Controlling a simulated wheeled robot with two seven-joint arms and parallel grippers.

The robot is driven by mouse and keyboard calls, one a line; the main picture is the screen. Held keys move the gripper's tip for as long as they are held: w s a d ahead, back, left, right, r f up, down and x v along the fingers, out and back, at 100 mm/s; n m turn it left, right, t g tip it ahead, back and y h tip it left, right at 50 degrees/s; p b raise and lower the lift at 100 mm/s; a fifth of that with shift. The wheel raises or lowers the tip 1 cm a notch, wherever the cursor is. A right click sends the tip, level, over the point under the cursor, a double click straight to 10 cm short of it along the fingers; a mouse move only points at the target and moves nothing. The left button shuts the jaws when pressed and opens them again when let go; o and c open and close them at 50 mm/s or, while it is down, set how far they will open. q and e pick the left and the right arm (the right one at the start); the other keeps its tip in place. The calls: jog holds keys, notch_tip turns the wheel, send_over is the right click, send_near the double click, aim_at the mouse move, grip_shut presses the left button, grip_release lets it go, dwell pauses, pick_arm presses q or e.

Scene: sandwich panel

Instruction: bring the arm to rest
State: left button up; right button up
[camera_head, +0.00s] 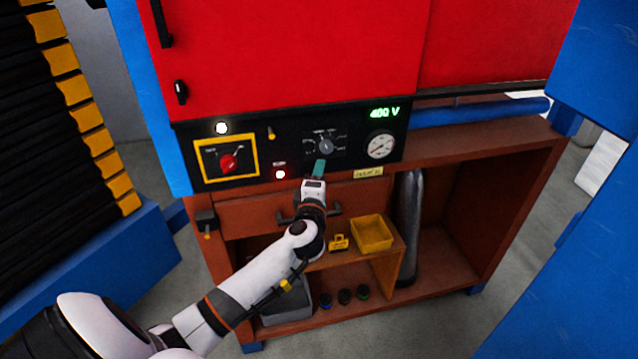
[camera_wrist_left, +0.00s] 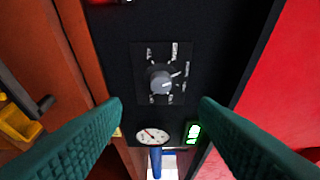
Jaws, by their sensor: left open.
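My left gripper (camera_head: 319,168) is in front of the black control panel (camera_head: 265,157), just below the grey selector knob (camera_head: 326,146). In the left wrist view its two green fingers are spread wide apart and empty, with the grey knob (camera_wrist_left: 160,80) between and beyond them. The fingers do not appear to touch the knob. My left arm reaches up from the bottom left in the head view. My right gripper does not show.
The panel carries a red switch (camera_head: 229,162) in a yellow frame, a gauge (camera_head: 380,146) and a green 400 V display (camera_head: 384,113). Below are a drawer with a black handle and an open shelf with a yellow bin (camera_head: 372,236). Blue structures stand at both sides.

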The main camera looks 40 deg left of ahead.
pick_arm(q)
jog(key=shift+s+d, duration=0.15)
jog(key=shift+s, duration=0.25)
jog(key=s+d+f+m+g+h+b, duration=0.1)
jog(key=s+d+f+m+h+b, duration=0.35)
jog(key=f, duration=1.15)
jog(key=s+d+f+m+g+h+b, duration=0.15)
jog(key=s+f+m, duration=0.5)
jog(key=f, duration=0.95)
jog(key=s+d+f+m+g+h+b, duration=0.2)
jog(key=s+d+f+m, duration=0.35)
jog(key=f, duration=0.95)
jog(key=s+d+f+m+g+b, duration=0.1)
jog(key=s+f+m+g, duration=0.2)
jog(key=s+f, duration=0.4)
jog(key=s+d+f+m+g+b, duration=0.1)
jog(key=s+f+m+g+b, duration=0.1)
jog(key=s+f, duration=0.6)
jog(key=s+d+f+m+g+b, duration=0.1)
jog(key=s+f+m+g, duration=0.3)
jog(key=s, duration=1.4)
notch_tip(320, 180, down, 4)
jog(key=shift+s+r+g+b, duration=0.3)
jog(key=shift+s+g, duration=0.1)
jog(key=shift+g, duration=0.35)
jog(key=shift+w+a+f, duration=0.1)
jog(key=shift+w, duration=0.05)
